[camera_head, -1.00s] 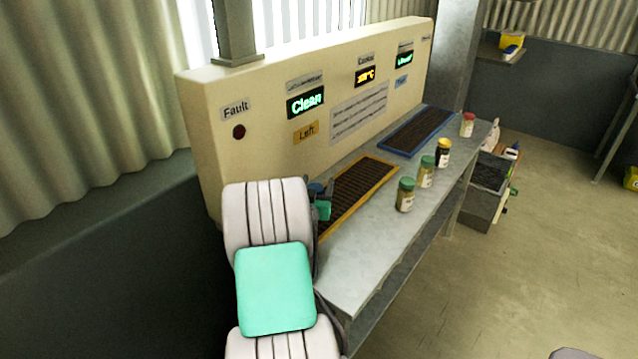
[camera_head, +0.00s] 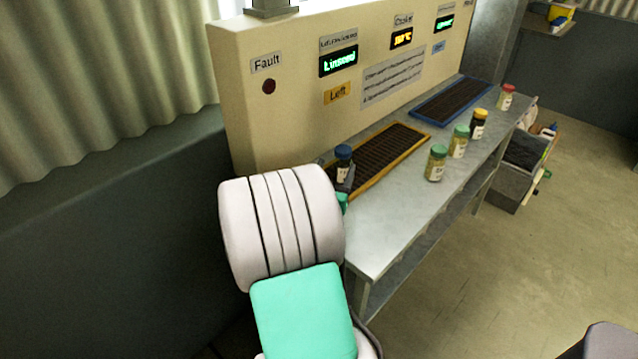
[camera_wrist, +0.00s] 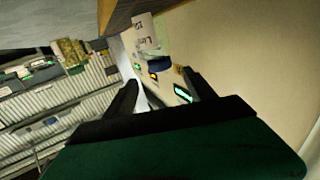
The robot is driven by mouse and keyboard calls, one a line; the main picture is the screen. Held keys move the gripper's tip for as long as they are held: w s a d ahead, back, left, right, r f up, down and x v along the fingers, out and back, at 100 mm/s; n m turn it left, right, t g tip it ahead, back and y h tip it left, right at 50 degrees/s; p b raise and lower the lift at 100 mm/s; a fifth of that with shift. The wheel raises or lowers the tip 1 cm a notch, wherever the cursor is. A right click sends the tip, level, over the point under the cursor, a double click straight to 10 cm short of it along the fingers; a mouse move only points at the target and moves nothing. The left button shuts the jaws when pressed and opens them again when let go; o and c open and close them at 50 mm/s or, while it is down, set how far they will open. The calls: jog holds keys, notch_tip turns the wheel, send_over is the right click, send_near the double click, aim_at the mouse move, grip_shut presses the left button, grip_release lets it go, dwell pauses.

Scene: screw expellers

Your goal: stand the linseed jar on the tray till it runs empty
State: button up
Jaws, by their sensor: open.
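The blue-lidded jar (camera_head: 343,170) stands upright at the near left end of the orange-framed tray (camera_head: 402,161). In the wrist view, which is turned over, the same jar (camera_wrist: 147,36) shows a white label with lettering too blurred to read fully. My gripper (camera_wrist: 160,78) is open, its two dark fingers apart, with the jar's lid just beyond and between the tips. In the head view my arm hides most of the gripper and the tray's near corner. The display (camera_head: 338,62) above this tray reads "Linseed" in green.
A yellow "Left" sign (camera_head: 337,93) and an unlit-looking Fault lamp (camera_head: 269,87) are on the cream panel. A blue-framed tray (camera_head: 451,103) lies farther along. Several other jars stand along the bench's front edge, the nearest green-lidded (camera_head: 436,163). Bare bench (camera_head: 385,225) lies between.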

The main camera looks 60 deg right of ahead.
jog(key=w+a+f+y, duration=0.1)
jog(key=w+a+y, duration=0.1)
jog(key=a, duration=0.1)
jog(key=w+a+f+n+y, duration=0.1)
jog(key=w+a+f+y, duration=0.1)
jog(key=w+a, duration=0.1)
jog(key=w+a+f+y, duration=0.1)
jog(key=w+a, duration=0.1)
jog(key=a, duration=0.2)
jog(key=shift+w+a+f+n+y, duration=0.2)
jog(key=shift+w+f+n+y, duration=0.1)
jog(key=shift+y, duration=0.1)
jog(key=a+f+n+g+y, duration=0.2)
jog(key=a+n+y, duration=0.7)
jog(key=a, duration=1.8)
jog(key=s+a+n+g+y, duration=0.1)
jog(key=s+a+n+y, duration=0.1)
jog(key=s+a+n, duration=0.2)
jog(key=s+a, duration=0.2)
jog(key=a, duration=0.1)
jog(key=shift+s+a+f+g+y, duration=0.15)
jog(key=shift+a+g+y, duration=0.05)
jog(key=shift+g+y, duration=0.1)
